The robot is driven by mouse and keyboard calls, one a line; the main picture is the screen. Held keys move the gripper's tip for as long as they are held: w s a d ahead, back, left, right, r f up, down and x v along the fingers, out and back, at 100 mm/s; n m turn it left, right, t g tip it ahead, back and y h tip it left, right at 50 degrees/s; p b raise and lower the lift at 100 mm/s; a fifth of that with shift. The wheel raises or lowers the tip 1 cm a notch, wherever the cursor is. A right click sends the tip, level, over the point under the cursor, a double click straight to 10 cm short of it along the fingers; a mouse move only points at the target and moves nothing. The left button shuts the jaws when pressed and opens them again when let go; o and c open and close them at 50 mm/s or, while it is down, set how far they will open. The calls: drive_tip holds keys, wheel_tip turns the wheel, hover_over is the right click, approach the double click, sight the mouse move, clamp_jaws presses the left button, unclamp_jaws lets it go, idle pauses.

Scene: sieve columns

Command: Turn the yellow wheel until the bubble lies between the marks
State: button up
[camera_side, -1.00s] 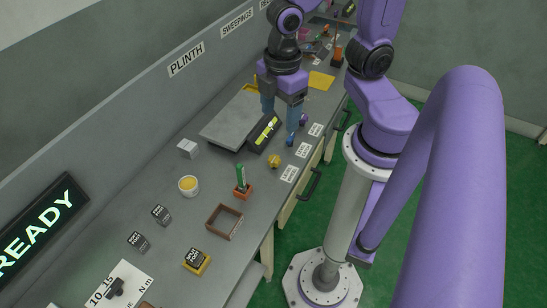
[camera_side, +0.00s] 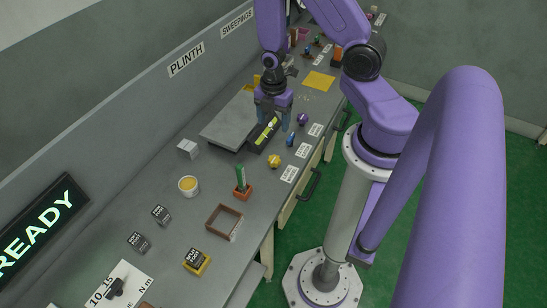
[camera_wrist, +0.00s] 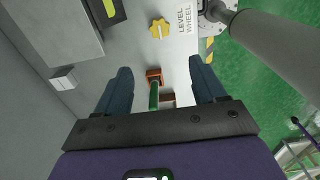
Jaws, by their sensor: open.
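The yellow wheel (camera_side: 274,160) is a small lobed knob near the front edge of the bench; in the wrist view it (camera_wrist: 159,29) sits beside a "LEVEL WHEEL" label. The black level housing (camera_side: 263,134) with a yellow-green vial (camera_wrist: 110,8) is behind the wheel, at the edge of a grey plate. The bubble and marks are too small to make out.
A blue knob (camera_side: 291,139) and a purple knob (camera_side: 303,119) stand along the same front edge as the wheel. A green stick in an orange block (camera_side: 242,191), a brown frame (camera_side: 224,222) and a yellow-topped tub (camera_side: 189,186) lie nearer the camera.

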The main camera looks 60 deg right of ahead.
sight(273, 160)
wheel_tip(273, 160, down, 17)
drive_tip(key=shift+r, duration=0.1)
idle(0.8)
drive_tip(key=c, duration=1.1)
